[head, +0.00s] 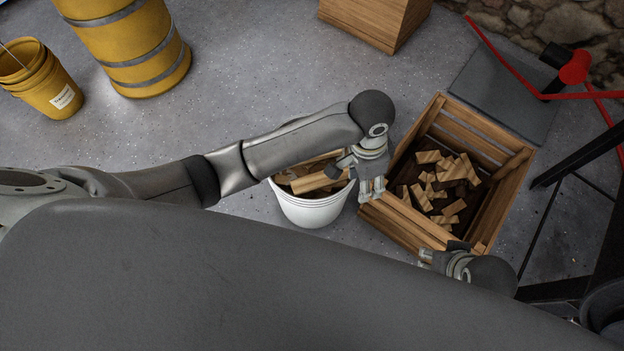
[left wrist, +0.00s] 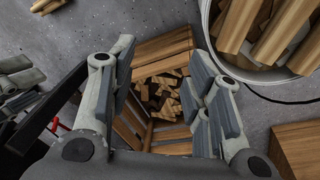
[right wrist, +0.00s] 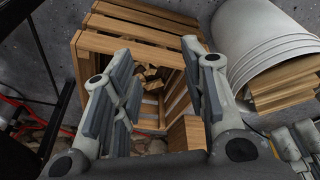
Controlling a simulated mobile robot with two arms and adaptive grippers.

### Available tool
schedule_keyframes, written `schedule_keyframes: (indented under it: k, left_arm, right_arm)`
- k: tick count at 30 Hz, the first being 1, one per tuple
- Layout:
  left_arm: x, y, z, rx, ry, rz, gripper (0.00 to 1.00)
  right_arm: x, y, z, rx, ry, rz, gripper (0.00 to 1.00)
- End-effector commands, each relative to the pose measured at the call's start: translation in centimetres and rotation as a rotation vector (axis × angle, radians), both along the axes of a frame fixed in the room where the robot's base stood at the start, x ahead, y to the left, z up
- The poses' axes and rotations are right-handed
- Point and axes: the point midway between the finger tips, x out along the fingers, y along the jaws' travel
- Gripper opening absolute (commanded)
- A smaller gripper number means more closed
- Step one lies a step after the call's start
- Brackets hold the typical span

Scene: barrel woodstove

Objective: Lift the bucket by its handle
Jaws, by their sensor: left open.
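A white bucket (head: 312,211) stands upright on the floor at the middle of the head view, filled with split wood. It shows at the top right of the left wrist view (left wrist: 207,14) and top right of the right wrist view (right wrist: 258,38). A thin dark curve (left wrist: 284,101) beside its rim in the left wrist view looks like the handle. My left gripper (head: 372,197) is open and empty, just right of the bucket, above the gap beside the crate. My right gripper (head: 424,257) is open and empty near the crate's front side.
A slatted wooden crate (head: 398,218) with wood scraps stands right of the bucket. A wooden box (head: 362,22) is behind it. A yellow barrel (head: 130,50) and yellow bucket (head: 50,88) stand at the upper left. Floor left of the white bucket is clear.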

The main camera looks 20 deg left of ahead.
Motion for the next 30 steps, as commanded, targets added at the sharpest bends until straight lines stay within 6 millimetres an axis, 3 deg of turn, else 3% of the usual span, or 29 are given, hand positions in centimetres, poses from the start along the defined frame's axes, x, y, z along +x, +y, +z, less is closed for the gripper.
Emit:
schedule_keyframes:
  k: [5,9,15,20,30]
  left_arm:
    - [4.3,2.8,1.0,0.202,0.011,-0.06,0.45]
    - [7.8,6.2,2.8,0.359,0.02,-0.051,0.45]
    - [11.5,10.2,5.7,0.51,0.023,0.004,0.45]
    - [12.5,11.6,6.4,0.551,0.026,0.028,0.45]
    - [12.2,13.5,2.3,0.553,0.027,0.028,0.45]
  right_arm:
    - [0.2,0.1,-0.9,0.0,0.003,0.0,0.4]
    - [0.3,0.1,-1.6,0.001,0.006,0.001,0.4]
    - [0.4,0.1,-2.3,0.0,0.009,0.001,0.4]
    - [0.4,0.1,-2.3,0.0,0.007,0.001,0.4]
    - [-0.5,-0.1,1.2,0.002,-0.013,-0.001,0.4]
